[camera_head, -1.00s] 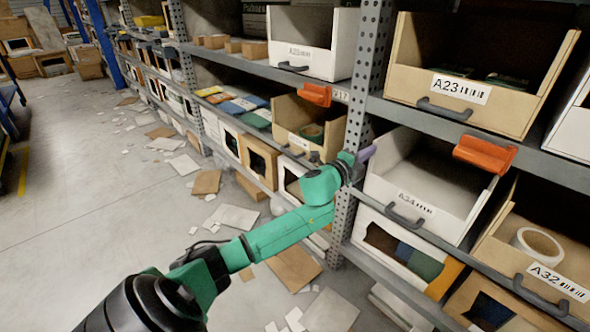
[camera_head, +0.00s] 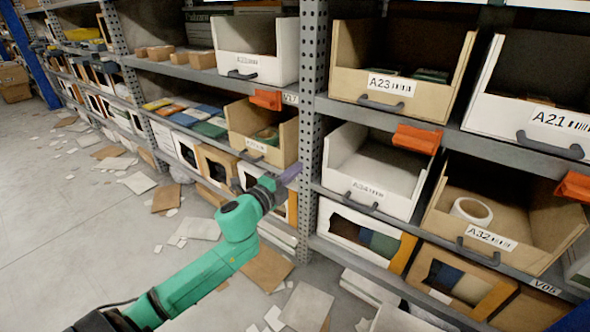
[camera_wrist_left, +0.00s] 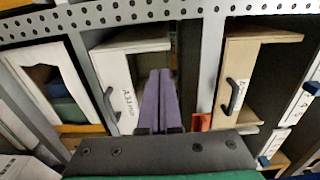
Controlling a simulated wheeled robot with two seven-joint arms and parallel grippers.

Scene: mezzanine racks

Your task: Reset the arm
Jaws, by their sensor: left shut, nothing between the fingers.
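My left arm is green and comes in from the lower left of the head view. Its left gripper (camera_head: 289,174) has purple fingers and appears just left of the perforated rack post, in front of the lower shelf. In the left wrist view the two purple fingers (camera_wrist_left: 158,100) lie together, shut, with nothing between them. Behind them stands a white bin (camera_wrist_left: 118,85) with a dark handle. My right gripper is in neither view.
The post (camera_head: 312,110) stands close by the fingers. White bin A34 (camera_head: 366,194) is right of it, and bin A32 (camera_head: 480,233) holds a tape roll (camera_head: 471,210). Orange clips (camera_head: 417,138) jut from the shelf edge. Cardboard scraps (camera_head: 267,268) litter the floor; the left aisle is open.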

